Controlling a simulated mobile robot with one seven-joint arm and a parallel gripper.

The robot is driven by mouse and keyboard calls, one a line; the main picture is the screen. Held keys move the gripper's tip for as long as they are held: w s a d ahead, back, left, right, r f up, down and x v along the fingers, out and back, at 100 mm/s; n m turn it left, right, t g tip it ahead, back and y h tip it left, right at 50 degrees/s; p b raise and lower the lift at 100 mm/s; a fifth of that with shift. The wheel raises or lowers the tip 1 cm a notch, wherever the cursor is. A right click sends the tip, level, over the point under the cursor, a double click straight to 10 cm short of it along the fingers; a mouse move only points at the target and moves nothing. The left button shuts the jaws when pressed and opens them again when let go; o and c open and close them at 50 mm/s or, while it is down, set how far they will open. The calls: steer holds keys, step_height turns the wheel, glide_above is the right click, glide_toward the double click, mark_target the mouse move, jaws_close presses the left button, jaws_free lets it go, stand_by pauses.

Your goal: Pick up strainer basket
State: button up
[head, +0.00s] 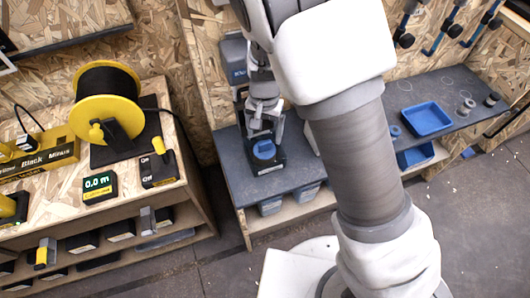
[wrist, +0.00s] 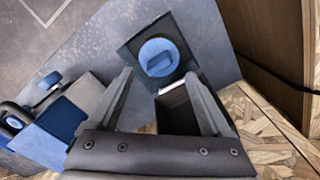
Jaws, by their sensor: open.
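A round blue piece with a raised bar across its top (head: 263,150) sits on a dark square base (head: 268,168) on the grey shelf; I take it for the strainer basket, though its lower part is hidden. It also shows in the wrist view (wrist: 159,57), just beyond my fingertips. My gripper (head: 265,122) is above and behind it in the head view. In the wrist view my gripper (wrist: 159,75) is open, with its fingers apart and nothing held between them.
The grey shelf (head: 222,160) has blue bins beneath it. A dark open box (wrist: 178,108) lies beyond my fingers, and a blue-and-grey device (wrist: 60,115) stands to the left. A blue tray (head: 426,118) is on the shelf at right. A bench with a yellow spool (head: 90,106) stands left.

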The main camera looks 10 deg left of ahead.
mark_target(265, 141)
step_height(265, 141, down, 4)
steer(key=shift+r+b, duration=0.1)
steer(key=shift+b, duration=0.25)
steer(key=f+b, duration=0.2)
steer(key=f, duration=0.3)
steer(key=shift+s+f, duration=0.1)
steer(key=shift+s, duration=0.1)
steer(key=c, duration=1)
